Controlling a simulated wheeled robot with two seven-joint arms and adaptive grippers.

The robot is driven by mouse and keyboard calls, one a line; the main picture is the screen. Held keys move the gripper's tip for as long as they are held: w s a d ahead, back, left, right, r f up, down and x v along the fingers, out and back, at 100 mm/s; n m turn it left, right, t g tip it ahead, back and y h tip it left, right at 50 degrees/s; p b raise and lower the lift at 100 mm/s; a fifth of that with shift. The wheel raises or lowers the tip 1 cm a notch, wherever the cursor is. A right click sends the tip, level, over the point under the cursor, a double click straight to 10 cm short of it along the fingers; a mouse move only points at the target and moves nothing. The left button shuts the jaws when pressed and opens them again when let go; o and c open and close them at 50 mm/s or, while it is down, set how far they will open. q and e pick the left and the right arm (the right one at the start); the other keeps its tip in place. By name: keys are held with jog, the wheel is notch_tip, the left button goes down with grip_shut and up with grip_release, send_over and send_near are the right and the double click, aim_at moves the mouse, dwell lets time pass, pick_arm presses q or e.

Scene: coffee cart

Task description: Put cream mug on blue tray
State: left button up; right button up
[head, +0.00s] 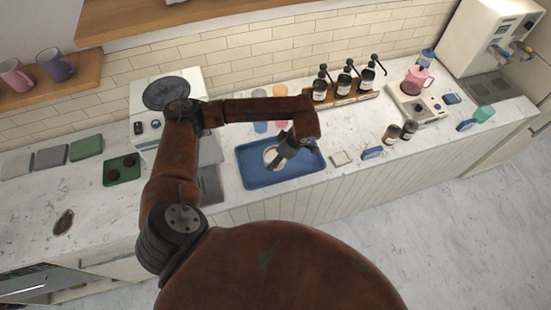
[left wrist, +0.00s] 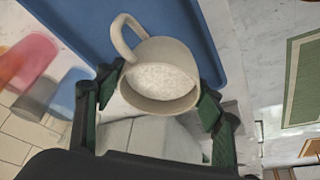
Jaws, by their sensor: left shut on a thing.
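The cream mug (left wrist: 164,72) is between the two fingers of my left gripper (left wrist: 158,105) in the left wrist view. The fingers press on its sides, and its handle points to the upper left. A pale, foamy-looking fill shows inside it. In the head view the cream mug (head: 271,156) is over the left-middle part of the blue tray (head: 257,182), partly hidden by my left gripper (head: 281,150). The blue tray also shows behind the mug in the left wrist view (left wrist: 200,38). I cannot tell whether the mug touches the tray. My right gripper is not in view.
Pink and blue cups (head: 281,123) stand behind the tray. A rack of pump bottles (head: 343,88) is at the back. Dark jars (head: 392,133) and a blue card holder (head: 372,153) are to the right. A coffee machine (head: 150,122) stands left. The tray's right part looks clear.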

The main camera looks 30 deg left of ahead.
pick_arm(q)
jog(key=shift+w+a+f, duration=0.35)
jog(key=shift+w+f, duration=0.15)
jog(key=shift+f, duration=0.25)
notch_tip(320, 180, down, 3)
jog(key=shift+f+p, duration=0.1)
jog(key=shift+p, duration=0.75)
jog(key=shift+w+f, duration=0.1)
jog(key=shift+f, duration=0.1)
jog(key=o, duration=1.4)
jog(key=shift+a, duration=0.1)
jog(key=shift+r, duration=0.25)
jog(key=b+v, duration=0.2)
jog(key=v, duration=0.8)
jog(key=shift+r+b, duration=0.15)
jog(key=shift+b, duration=0.25)
jog(key=shift+v, duration=0.8)
